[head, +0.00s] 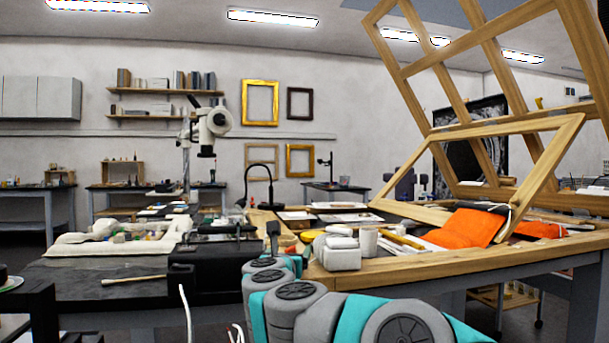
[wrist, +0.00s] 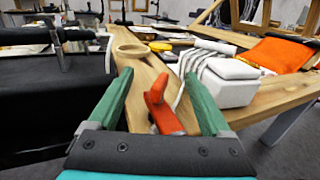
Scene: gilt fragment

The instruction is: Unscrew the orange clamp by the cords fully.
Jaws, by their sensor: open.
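The orange clamp (wrist: 163,110) stands at the near part of a wooden beam (wrist: 150,72) in the wrist view. My gripper (wrist: 158,78) is open, its green fingers on either side of the clamp with visible gaps, so it does not appear to hold it. Pale cords (wrist: 190,66) run just right of the clamp, beside white blocks (wrist: 229,80). The clamp's lower end and screw are hidden behind the gripper body. In the head view I cannot make out the clamp; my grey and teal arm covers that area.
A wooden ring (wrist: 131,52) and a yellow disc (wrist: 160,46) lie beyond the clamp. Orange cloth (head: 468,228) lies at the right under a leaning wooden frame (head: 548,165). A black box (head: 205,268) stands on the dark bench at the left.

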